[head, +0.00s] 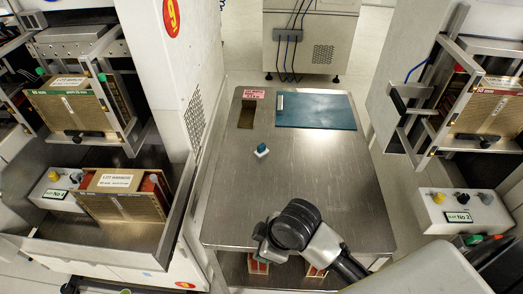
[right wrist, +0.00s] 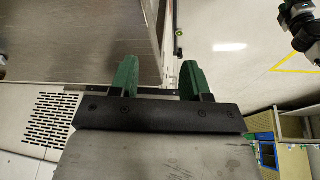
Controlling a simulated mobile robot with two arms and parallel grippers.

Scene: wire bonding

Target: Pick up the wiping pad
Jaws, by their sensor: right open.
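A small white pad with a teal knob (head: 262,149), which looks like the wiping pad, stands on the steel table (head: 297,192), left of its middle. My right gripper shows in the right wrist view (right wrist: 158,68) with its two green fingers apart and nothing between them. A steel surface with an edge shows beyond the fingers in that view; the pad does not show there. In the head view one of my arms is over the table's front edge, well apart from the pad, and its fingers cannot be seen. My left gripper is not in view.
Machines with magazine racks flank the table. A control box (head: 459,212) stands at the right. The table's middle is clear.

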